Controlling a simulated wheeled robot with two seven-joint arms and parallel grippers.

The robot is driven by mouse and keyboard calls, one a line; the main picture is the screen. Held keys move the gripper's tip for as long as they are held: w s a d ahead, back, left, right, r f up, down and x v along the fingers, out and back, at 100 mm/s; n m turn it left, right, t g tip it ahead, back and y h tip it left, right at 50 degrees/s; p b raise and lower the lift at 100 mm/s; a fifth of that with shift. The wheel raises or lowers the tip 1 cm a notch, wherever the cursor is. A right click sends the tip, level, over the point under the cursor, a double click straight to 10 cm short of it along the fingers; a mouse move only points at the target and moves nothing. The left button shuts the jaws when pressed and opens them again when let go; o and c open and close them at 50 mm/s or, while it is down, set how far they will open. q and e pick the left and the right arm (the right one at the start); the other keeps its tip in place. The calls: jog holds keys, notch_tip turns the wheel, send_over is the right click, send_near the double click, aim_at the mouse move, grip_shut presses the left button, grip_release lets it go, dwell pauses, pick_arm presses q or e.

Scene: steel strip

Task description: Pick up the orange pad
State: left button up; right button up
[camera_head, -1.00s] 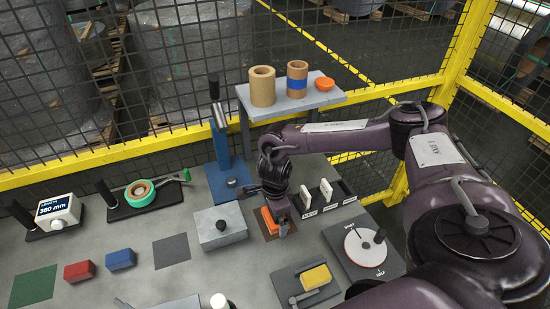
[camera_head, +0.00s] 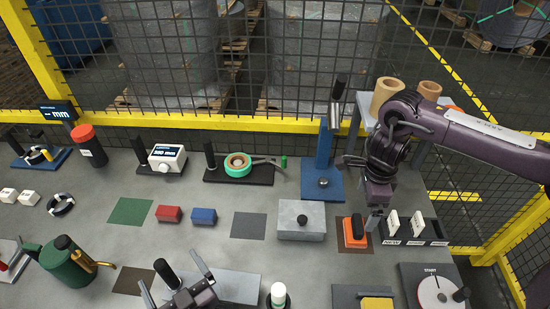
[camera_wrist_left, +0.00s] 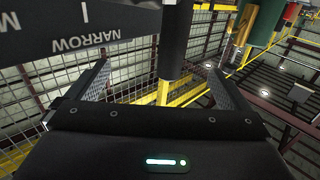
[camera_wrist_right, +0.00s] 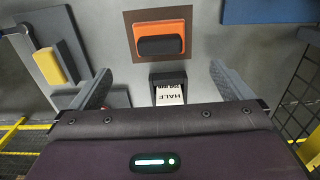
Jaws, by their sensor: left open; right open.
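The orange pad (camera_head: 346,231) has a black grip on top and lies on a brown square on the steel table, right of the grey block. My right gripper (camera_head: 374,222) is open and empty, pointing down just right of the pad in the head view. In the right wrist view the orange pad (camera_wrist_right: 160,24) lies beyond the open fingertips (camera_wrist_right: 160,72), apart from them. My left gripper (camera_head: 172,272) is open at the front of the table, near a black post. In the left wrist view the black post (camera_wrist_left: 175,40) stands between the spread fingers (camera_wrist_left: 155,75).
The grey block with a black knob (camera_head: 296,222) sits left of the pad. A black rack with white cards (camera_head: 416,228) is close on its right. A blue stand (camera_head: 322,165) is behind. A yellow pad (camera_head: 377,303) and a white dial (camera_head: 437,292) are in front.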

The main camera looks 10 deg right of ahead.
aim_at(359, 223)
jog(key=shift+r, duration=0.15)
dwell(0.3)
jog(key=shift+a+f, duration=0.3)
jog(key=shift+f, duration=0.15)
jog(key=f, duration=1)
jog(key=shift+d+f, duration=0.25)
jog(key=shift+d, duration=0.1)
jog(key=shift+c, duration=0.4)
jog(key=c, duration=1.1)
jog(key=shift+o, duration=0.2)
jog(key=shift+r, duration=0.15)
notch_tip(359, 223, up, 10)
jog(key=shift+f, duration=0.1)
